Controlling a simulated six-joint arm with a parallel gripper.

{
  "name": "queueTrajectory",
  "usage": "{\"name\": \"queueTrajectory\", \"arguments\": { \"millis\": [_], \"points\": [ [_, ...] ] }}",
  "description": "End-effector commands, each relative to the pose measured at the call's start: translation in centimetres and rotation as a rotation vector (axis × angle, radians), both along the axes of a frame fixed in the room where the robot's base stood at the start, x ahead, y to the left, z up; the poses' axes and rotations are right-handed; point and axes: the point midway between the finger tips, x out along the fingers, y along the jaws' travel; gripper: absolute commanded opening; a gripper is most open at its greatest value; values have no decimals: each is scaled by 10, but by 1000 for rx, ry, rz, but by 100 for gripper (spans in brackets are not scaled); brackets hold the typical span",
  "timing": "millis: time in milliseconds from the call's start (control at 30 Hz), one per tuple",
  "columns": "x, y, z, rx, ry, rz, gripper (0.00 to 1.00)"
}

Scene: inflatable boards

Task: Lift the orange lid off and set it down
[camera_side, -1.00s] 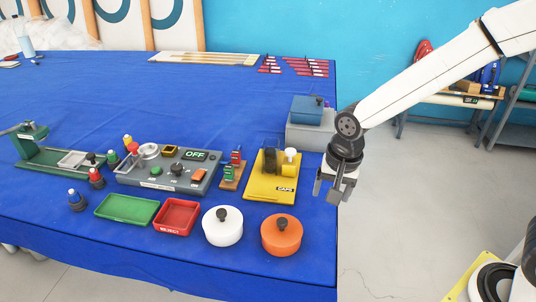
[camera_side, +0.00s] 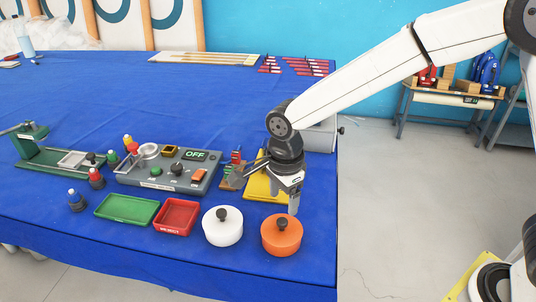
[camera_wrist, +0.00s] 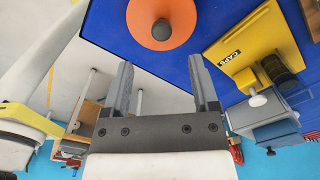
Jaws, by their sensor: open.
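The orange lid (camera_side: 281,240) with a dark round knob sits on its pot near the front right of the blue table. In the wrist view the orange lid (camera_wrist: 172,14) and its knob show at the top, beyond my fingertips and between their lines. My gripper (camera_side: 272,200) is open and empty. It hangs above the table, behind and a little above the orange lid, apart from it. The wrist view shows my gripper (camera_wrist: 162,75) with its two fingers spread and nothing between them.
A white lidded pot (camera_side: 222,231) stands close to the left of the orange one. Red (camera_side: 177,216) and green (camera_side: 127,209) trays lie further left. The yellow caps stand (camera_side: 262,188) is behind my gripper. The control panel (camera_side: 168,170) stands behind the trays. The table's right edge is close.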

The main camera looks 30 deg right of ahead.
Motion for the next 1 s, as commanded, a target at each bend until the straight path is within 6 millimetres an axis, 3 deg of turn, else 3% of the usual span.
{"name": "queueTrajectory", "arguments": {
  "millis": [367,667,1000],
  "points": [
    [0,-1,-24,-1,1,2,77],
    [0,-1,-29,0,1,2,77],
    [1,-1,-63,-1,2,2,77]
  ]
}}
